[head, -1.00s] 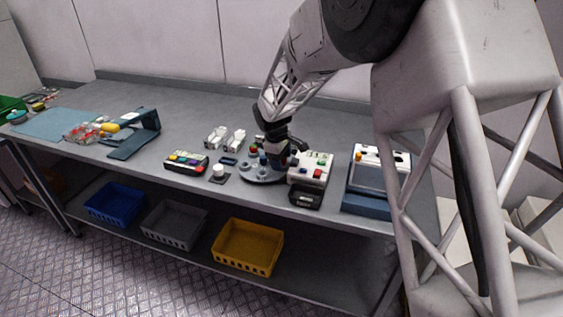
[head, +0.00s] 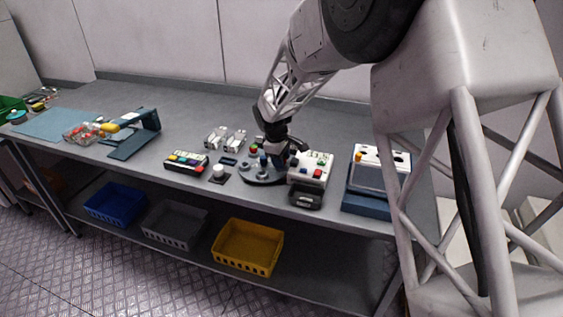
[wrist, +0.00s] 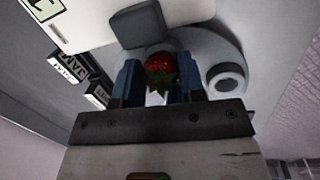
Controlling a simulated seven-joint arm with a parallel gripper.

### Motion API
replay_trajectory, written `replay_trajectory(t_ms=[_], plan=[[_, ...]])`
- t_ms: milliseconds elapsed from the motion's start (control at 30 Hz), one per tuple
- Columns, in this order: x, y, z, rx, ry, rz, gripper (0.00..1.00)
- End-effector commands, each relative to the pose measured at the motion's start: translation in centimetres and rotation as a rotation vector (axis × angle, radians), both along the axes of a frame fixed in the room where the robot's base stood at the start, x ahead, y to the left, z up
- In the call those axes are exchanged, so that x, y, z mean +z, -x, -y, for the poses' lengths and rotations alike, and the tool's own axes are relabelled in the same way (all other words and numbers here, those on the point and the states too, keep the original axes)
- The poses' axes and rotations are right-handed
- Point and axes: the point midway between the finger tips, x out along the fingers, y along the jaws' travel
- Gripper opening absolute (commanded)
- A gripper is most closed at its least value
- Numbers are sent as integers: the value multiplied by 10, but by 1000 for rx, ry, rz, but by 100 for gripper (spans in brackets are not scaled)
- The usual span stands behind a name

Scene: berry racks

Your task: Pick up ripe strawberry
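A red strawberry (wrist: 159,69) with green leaves on the side nearest the camera shows in the wrist view, between the two blue fingers of my gripper (wrist: 157,80). The fingers lie close on both sides of it. I cannot tell whether they press on it. In the head view my gripper (head: 277,152) points down over a round grey holder (head: 262,177) on the bench, and the strawberry cannot be made out there.
A white button box (head: 311,166) stands just right of the holder and a dark button panel (head: 186,163) to its left. A white cylinder (head: 218,170) stands between. Blue, grey and yellow bins (head: 247,248) sit on the lower shelf.

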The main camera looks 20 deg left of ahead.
Motion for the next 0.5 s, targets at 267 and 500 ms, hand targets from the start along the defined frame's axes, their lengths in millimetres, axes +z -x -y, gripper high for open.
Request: replay_trajectory(t_ms=[267, 500], plan=[[2, 0, 0, 0, 0, 0, 32], [18, -1, 0, 0, -2, 2, 32]])
